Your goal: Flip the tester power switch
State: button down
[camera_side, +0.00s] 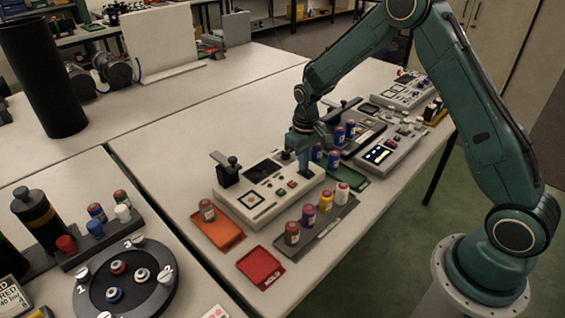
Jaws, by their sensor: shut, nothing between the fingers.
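The tester (265,208) is a white box with a dark screen, a small square dial and coloured buttons on its sloped top. A black clamp-like fixture (228,172) stands at its back left corner. My gripper (304,172) points down over the right end of the tester's top, its fingers shut with nothing between them. The fingertips are at or just above the panel; I cannot tell whether they touch it. The power switch cannot be made out at this size and may be hidden behind the fingers.
An orange tray (228,235) holding one cylinder and a red HOLD tray (261,270) lie in front. A grey rack (340,222) with several capped cylinders stands front right. More cylinders (334,160) and a second device (390,150) are close to the gripper's right.

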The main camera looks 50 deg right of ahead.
jog(key=shift+s, duration=0.1)
jog(key=shift+r, duration=3.45)
jog(key=s+a+r+t, duration=0.3)
jog(key=s+r, duration=1)
jog(key=r, duration=0.3)
jog(key=s+a+r+t, duration=0.2)
jog(key=s+r, duration=0.1)
jog(key=s, duration=1.3)
jog(key=shift+s+t, duration=0.3)
jog(key=shift+s, duration=0.05)
